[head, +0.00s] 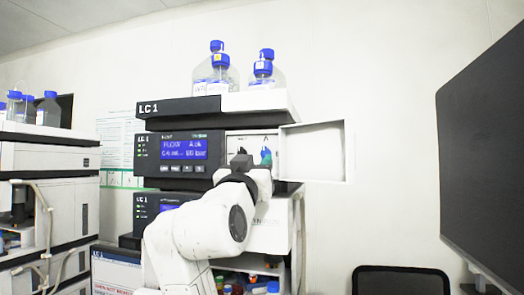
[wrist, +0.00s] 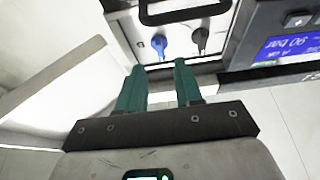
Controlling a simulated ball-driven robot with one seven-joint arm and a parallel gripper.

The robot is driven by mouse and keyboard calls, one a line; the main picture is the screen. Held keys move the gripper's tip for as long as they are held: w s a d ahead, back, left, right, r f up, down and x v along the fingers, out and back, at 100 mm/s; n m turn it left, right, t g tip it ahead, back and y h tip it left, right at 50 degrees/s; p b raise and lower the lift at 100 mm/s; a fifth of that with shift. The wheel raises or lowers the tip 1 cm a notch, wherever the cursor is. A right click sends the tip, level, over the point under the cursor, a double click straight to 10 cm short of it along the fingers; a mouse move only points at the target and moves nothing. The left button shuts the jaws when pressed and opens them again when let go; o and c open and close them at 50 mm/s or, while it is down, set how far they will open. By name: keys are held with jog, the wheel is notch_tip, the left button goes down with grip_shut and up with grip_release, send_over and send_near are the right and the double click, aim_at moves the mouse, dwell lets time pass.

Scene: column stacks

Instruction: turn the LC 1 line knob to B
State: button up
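The LC 1 stack (head: 180,106) stands in the middle of the head view, with an open compartment behind my gripper. In the wrist view a blue knob (wrist: 159,43) and a dark grey knob (wrist: 200,37) sit on its light panel. Which one is the line knob, and its setting, I cannot read. My gripper has two teal fingers, apart and empty, with tips (wrist: 157,65) just short of the panel. The blue knob lies beyond the gap between them, not visibly touched. In the head view my gripper (head: 264,158) largely hides the knobs.
A white door (head: 315,151) stands open right of the compartment. A blue display (head: 184,149) is to its left. Bottles (head: 219,72) stand on top. Another instrument stack (head: 45,160) is at left, a dark monitor (head: 482,150) at right and a chair (head: 401,281) below.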

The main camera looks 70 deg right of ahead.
aim_at(264, 154)
jog(key=shift+p+x, duration=0.7)
jog(key=shift+x, duration=1.95)
jog(key=shift+c, duration=0.3)
jog(key=shift+f, duration=0.1)
grip_shut()
